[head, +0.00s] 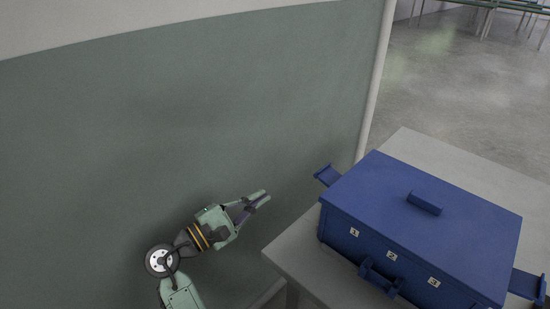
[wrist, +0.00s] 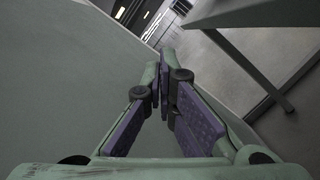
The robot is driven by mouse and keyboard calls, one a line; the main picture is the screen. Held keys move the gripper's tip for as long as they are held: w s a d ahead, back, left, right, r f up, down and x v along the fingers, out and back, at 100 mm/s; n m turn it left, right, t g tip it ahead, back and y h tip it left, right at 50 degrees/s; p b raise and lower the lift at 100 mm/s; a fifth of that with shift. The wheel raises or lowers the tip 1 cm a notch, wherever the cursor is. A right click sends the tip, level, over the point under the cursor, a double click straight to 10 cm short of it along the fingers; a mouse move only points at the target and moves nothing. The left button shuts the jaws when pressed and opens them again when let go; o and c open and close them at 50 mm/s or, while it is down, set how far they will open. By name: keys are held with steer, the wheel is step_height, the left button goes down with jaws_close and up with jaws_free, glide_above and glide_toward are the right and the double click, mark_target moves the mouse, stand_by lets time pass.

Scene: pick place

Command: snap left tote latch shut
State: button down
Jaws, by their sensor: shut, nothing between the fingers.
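A blue tote (head: 360,221) with a closed lid stands on a grey table at the right of the head view. Its left latch (head: 327,175) sticks outward from the left end, tilted up and away from the wall of the tote. The right latch (head: 527,285) also sticks out, at the right end. A front latch or handle (head: 381,276) sits low on the front side. My gripper (head: 264,197) is shut and empty, to the left of the tote and apart from it. In the wrist view my gripper's fingers (wrist: 163,80) meet at the tips.
The grey table (head: 292,252) has a bare strip left of the tote, and its edge also shows in the wrist view (wrist: 262,12). A grey-green wall panel (head: 150,120) stands behind my arm. A pale post (head: 375,80) rises behind the tote.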

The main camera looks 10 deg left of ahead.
mark_target(332, 178)
steer(key=w+d+r+p, duration=0.4)
steer(key=d, duration=0.6)
steer(key=shift+w+h, duration=0.25)
steer(key=shift+h, duration=0.05)
steer(key=shift+w+r, duration=0.15)
steer(key=shift+r, duration=0.05)
steer(key=shift+r+m+g, duration=0.15)
steer(key=shift+m+g, duration=0.15)
